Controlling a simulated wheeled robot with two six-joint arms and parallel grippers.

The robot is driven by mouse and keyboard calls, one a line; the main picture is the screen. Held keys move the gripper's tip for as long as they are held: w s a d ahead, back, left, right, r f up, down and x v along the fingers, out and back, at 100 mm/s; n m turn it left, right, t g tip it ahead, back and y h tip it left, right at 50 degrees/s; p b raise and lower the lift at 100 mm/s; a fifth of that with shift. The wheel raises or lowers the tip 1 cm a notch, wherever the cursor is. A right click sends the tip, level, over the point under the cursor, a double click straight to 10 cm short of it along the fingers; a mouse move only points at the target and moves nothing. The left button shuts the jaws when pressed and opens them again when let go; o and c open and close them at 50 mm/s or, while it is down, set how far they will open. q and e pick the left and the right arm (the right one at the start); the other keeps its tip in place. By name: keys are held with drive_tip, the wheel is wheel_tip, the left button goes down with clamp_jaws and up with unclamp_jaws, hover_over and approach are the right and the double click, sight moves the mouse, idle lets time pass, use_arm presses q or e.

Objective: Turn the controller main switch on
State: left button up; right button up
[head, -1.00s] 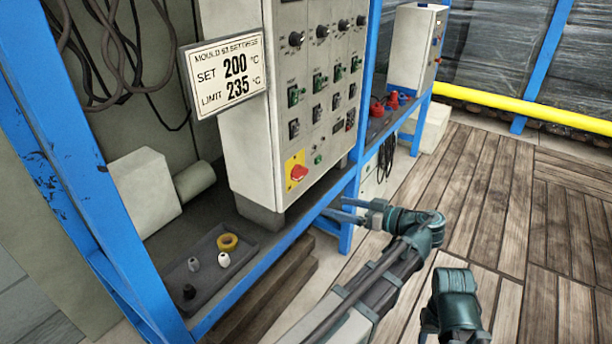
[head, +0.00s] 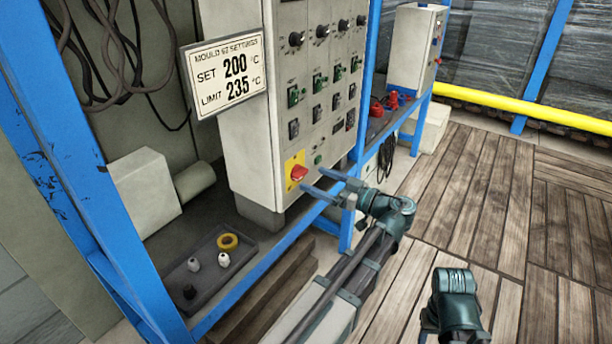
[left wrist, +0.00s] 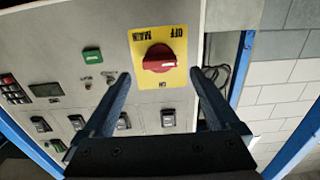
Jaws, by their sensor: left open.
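The main switch is a red rotary knob (head: 298,173) on a yellow plate at the lower left of the grey control cabinet's front (head: 265,130). In the left wrist view the knob (left wrist: 158,60) appears upside down, with OFF and MAIN above it and ON below. Its grip bar lies roughly level in that view; I cannot tell which mark it points to. My left gripper (head: 312,180) is open and empty, just in front of the plate to the right. In the wrist view its fingers (left wrist: 160,75) sit either side of the plate. My right gripper's fingers are not in view.
A settings sign (head: 224,74) sticks out at the cabinet's left. A tray (head: 213,278) with a yellow ring and small parts lies on the blue-framed shelf. A green button (left wrist: 92,54) and several black switches are beside the knob. The wooden floor at right is clear.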

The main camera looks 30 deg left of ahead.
sight(303, 175)
use_arm(q)
drive_tip(key=shift+w+a, duration=0.15)
drive_tip(key=shift+a, duration=2)
drive_tip(key=c, duration=1.4)
